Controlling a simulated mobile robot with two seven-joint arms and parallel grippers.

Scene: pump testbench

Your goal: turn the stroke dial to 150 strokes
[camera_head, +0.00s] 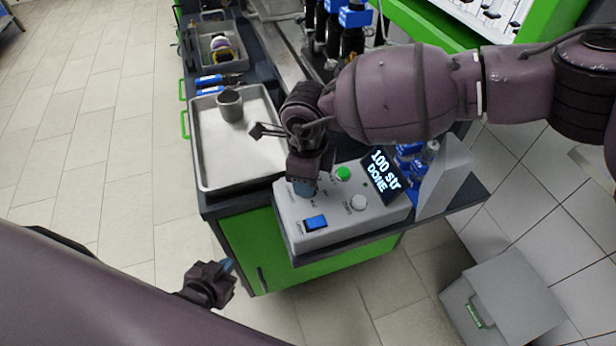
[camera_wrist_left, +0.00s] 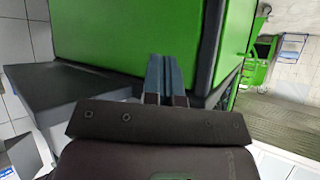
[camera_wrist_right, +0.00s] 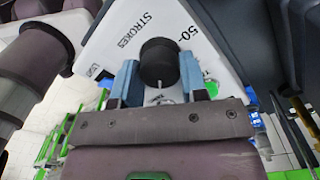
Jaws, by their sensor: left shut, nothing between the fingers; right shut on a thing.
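The control box (camera_head: 345,222) stands on the bench's front corner. Its screen (camera_head: 381,175) reads "100 str" and "DONE". The stroke dial is a black round knob (camera_wrist_right: 159,62), with "STROKES" and "50" printed beside it in the right wrist view. My right gripper (camera_head: 304,188) is shut on the dial, with blue fingers (camera_wrist_right: 160,84) on either side of it. In the head view the gripper hides the dial. My left gripper (camera_head: 229,264) is shut and empty, low in front of the green cabinet; its fingertips are together in the left wrist view (camera_wrist_left: 164,75).
The box also carries a green button (camera_head: 343,173), a white knob (camera_head: 358,203) and a blue switch (camera_head: 315,222). A metal tray (camera_head: 215,160) with a grey cup (camera_head: 230,105) lies left of it. A grey bin (camera_head: 502,302) stands on the floor at right. Floor at left is clear.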

